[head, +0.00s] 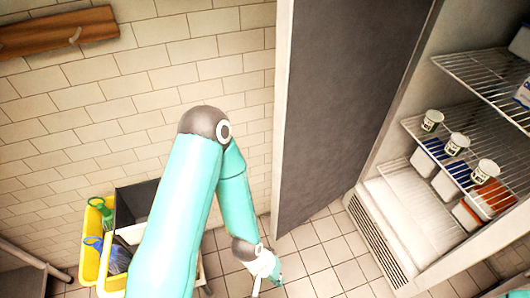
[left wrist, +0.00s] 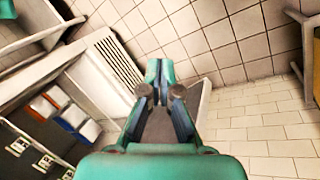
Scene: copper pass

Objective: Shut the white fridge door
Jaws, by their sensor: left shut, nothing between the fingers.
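The fridge door (head: 345,100) stands wide open in the head view, its dark grey face and pale edge in the middle of the picture. The open fridge (head: 420,215) is to its right, with wire shelves inside. My left gripper (head: 268,274) is low, just left of the door's lower edge; whether it touches the door I cannot tell. In the left wrist view the left gripper (left wrist: 163,80) is shut and empty, pointing toward the tiled floor. The fridge's vent grille (left wrist: 119,62) shows beyond it on the left. My right gripper is not in view.
White tubs (head: 457,143) and lidded boxes (head: 492,197) sit on the fridge shelves. A yellow caddy (head: 93,262) with brushes stands left of my left arm. A wooden rail (head: 55,33) hangs on the tiled wall. The tiled floor (head: 325,255) in front of the fridge is clear.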

